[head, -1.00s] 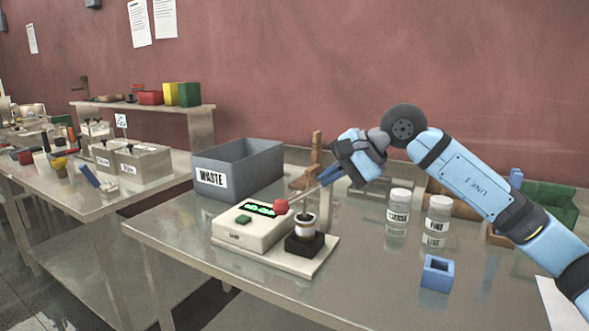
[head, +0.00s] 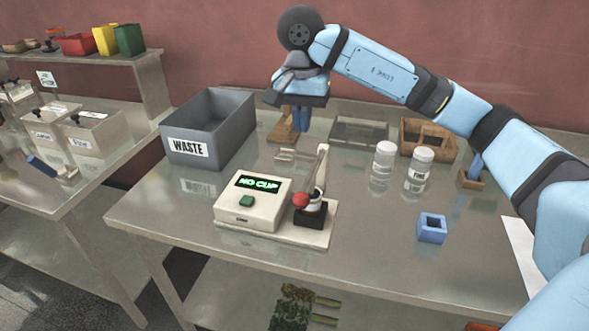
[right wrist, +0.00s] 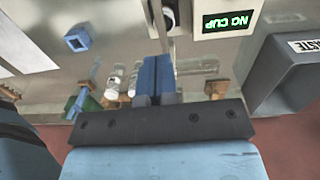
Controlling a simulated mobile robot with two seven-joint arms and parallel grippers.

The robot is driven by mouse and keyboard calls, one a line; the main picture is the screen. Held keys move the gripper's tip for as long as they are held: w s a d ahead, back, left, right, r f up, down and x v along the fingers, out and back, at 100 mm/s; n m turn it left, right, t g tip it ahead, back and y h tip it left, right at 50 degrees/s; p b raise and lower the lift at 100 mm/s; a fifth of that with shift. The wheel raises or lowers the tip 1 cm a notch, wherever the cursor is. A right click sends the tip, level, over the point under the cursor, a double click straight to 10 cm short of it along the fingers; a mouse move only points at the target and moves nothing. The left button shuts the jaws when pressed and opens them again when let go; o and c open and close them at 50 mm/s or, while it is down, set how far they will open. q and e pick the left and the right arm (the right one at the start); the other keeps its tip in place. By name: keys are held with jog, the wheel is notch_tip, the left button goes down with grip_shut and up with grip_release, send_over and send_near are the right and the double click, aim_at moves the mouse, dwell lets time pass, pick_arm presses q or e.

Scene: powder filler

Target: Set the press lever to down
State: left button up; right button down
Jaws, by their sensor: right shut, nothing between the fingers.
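The press is a cream box with a green "NO CUP" display (head: 258,183) on a pale base plate. Its lever (head: 312,178) is a thin rod running from the top of an upright post down to a red knob (head: 300,200) at the front. The knob hangs in front of and partly hides a small jar on a black block (head: 311,217). My right gripper (head: 300,130) is behind the press, apart from the lever, with its blue fingers pointing down, together and empty. The fingers (right wrist: 157,62) and display (right wrist: 228,22) also show in the right wrist view.
A grey WASTE bin (head: 210,130) stands left of the gripper. Two white-lidded jars (head: 384,160) stand right of the press, and a blue square holder (head: 432,228) sits nearer the front. The table front is mostly clear.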

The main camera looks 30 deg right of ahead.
send_near(300, 194)
jog(key=w+d+f, duration=0.3)
jog(key=f, duration=0.1)
jog(key=s+f+p, duration=0.1)
jog(key=a+f, duration=0.1)
jog(key=shift+s+f, duration=0.2)
jog(key=shift+s+a+f, duration=0.2)
jog(key=shift+s+f, duration=0.05)
jog(key=shift+f, duration=0.2)
jog(key=f+b, duration=0.2)
jog(key=b, duration=0.1)
jog(key=f+b, duration=0.1)
jog(key=shift+s+a+f+b, duration=0.2)
jog(key=shift+a+f+b, duration=0.1)
jog(key=shift+f+b, duration=0.1)
jog(key=shift+s+r, duration=0.1)
